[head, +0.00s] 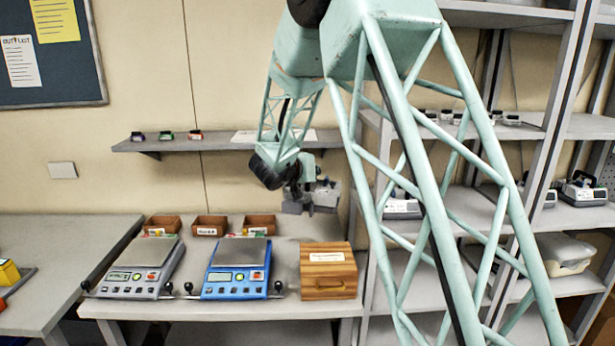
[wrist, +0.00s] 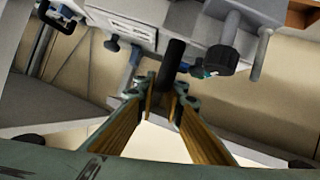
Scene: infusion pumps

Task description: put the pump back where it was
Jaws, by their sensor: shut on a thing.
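My gripper (head: 293,190) is in front of the back wall, just below the wall shelf and above the bench, partly hidden by its own wrist. It is shut on a grey pump (head: 322,196), which hangs in the air above the bench. In the wrist view the fingertips (wrist: 163,97) close on a short black handle (wrist: 173,62). The grey pump body (wrist: 185,18) fills the top of that view, with black knobs on it. Other pumps stand on the right rack: one (head: 402,207) behind my arm and one (head: 583,190) at the far right.
The bench below holds a grey scale (head: 139,280), a blue scale (head: 236,284), a wooden box (head: 328,270) and small brown trays (head: 210,226). A narrow wall shelf (head: 210,143) carries small items. My arm covers part of the rack (head: 480,215). A lidded bin (head: 565,254) sits on a lower shelf.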

